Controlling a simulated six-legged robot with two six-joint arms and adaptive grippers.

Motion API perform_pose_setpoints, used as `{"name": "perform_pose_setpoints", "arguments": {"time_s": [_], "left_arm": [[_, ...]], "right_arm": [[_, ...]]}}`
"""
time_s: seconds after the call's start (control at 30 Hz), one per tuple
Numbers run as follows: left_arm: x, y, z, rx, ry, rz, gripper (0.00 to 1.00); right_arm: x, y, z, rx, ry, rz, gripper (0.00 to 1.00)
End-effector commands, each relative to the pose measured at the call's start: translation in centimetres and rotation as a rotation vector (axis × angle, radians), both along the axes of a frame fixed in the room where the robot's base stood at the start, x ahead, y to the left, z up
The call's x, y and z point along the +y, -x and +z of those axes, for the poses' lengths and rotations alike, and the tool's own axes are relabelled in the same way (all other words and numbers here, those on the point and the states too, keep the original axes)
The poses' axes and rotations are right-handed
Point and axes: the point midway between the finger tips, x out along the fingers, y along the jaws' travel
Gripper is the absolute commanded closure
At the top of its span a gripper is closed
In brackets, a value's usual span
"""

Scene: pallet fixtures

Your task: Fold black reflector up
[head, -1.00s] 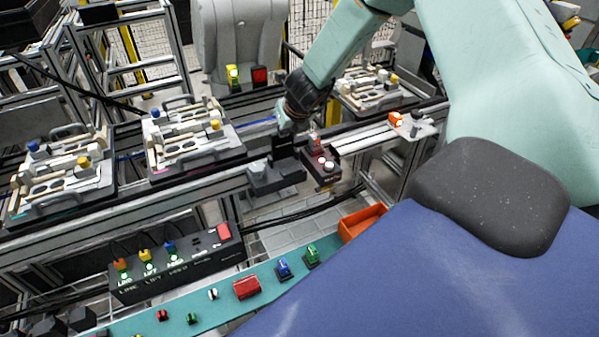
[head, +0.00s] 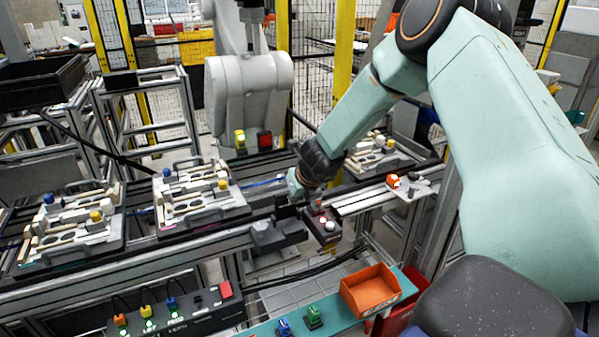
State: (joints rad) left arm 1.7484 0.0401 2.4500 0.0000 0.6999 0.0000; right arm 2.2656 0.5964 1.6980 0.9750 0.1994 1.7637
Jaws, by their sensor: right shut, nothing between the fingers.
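My right arm comes in from the right, and its gripper (head: 296,187) is shut with nothing visible in it. It hangs just above and behind a dark bracket block (head: 277,235) on the front rail. A small black upright plate, which looks like the black reflector (head: 286,211), stands on the block just below my fingertips. Whether the fingers touch it I cannot tell. My left gripper is not in view.
A black box with lit buttons (head: 323,228) stands right of the block. Pallets with fixtures (head: 200,192) sit on the conveyor to the left. An orange bin (head: 370,290) and a control panel (head: 180,312) are in front. A grey robot arm (head: 248,90) stands behind.

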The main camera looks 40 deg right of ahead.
Motion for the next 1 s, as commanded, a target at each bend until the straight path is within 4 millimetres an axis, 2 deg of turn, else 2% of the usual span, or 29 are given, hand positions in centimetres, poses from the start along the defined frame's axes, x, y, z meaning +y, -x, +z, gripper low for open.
{"name": "perform_pose_setpoints", "arguments": {"time_s": [0.03,0.4,0.6,1.0], "left_arm": [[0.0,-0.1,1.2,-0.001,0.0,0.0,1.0],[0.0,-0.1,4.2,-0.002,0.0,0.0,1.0],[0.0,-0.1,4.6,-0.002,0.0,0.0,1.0],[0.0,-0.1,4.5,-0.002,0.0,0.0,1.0]], "right_arm": [[0.0,0.0,1.7,-0.004,-0.002,-0.002,1.0],[0.2,1.3,7.5,-0.004,0.0,0.0,1.0],[0.3,1.7,8.6,-0.002,0.0,0.001,1.0],[0.5,1.9,8.6,-0.001,0.001,0.001,1.0]]}}
